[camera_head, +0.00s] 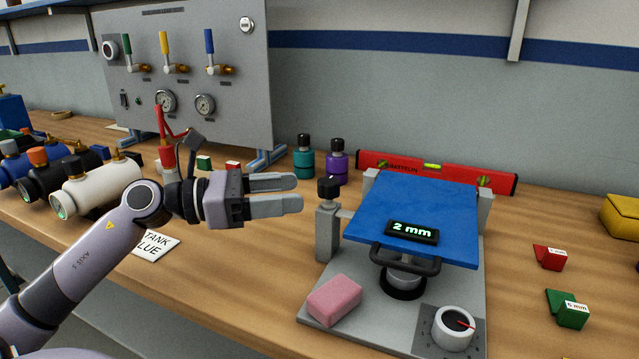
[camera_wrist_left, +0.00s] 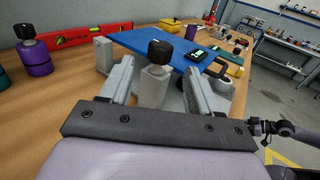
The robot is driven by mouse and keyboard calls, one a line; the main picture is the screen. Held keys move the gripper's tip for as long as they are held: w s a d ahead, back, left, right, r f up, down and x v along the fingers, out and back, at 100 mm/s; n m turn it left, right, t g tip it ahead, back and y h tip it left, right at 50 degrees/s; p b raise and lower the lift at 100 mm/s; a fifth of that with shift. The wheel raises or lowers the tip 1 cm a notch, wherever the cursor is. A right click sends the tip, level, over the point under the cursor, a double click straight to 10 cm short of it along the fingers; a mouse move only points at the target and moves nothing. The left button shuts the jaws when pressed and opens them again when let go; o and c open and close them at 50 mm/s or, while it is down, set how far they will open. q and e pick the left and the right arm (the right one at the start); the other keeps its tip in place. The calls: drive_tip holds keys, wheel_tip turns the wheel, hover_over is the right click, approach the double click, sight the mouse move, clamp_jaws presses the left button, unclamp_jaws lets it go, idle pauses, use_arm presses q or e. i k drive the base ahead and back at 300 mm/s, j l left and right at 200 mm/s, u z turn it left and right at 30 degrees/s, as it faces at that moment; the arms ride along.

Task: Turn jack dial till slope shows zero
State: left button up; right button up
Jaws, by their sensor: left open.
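The jack dial (camera_head: 453,327) is a round white knob with a dark face and a red pointer, at the front right corner of the grey base plate (camera_head: 395,331). My left gripper (camera_head: 300,193) is open and empty, left of a grey post with a black knob (camera_head: 328,189). In the left wrist view the post's black knob (camera_wrist_left: 161,53) shows beyond and between my open fingers (camera_wrist_left: 160,92).
A pink block (camera_head: 334,299) lies on the base's front left. A red spirit level (camera_head: 437,173) and purple bottle (camera_head: 336,163) stand behind. Red (camera_head: 549,257) and green (camera_head: 567,309) wedges lie right. A valve panel (camera_head: 190,75) and cylinders (camera_head: 95,186) are left.

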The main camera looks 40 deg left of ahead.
sight(453, 329)
drive_tip(key=k, duration=1)
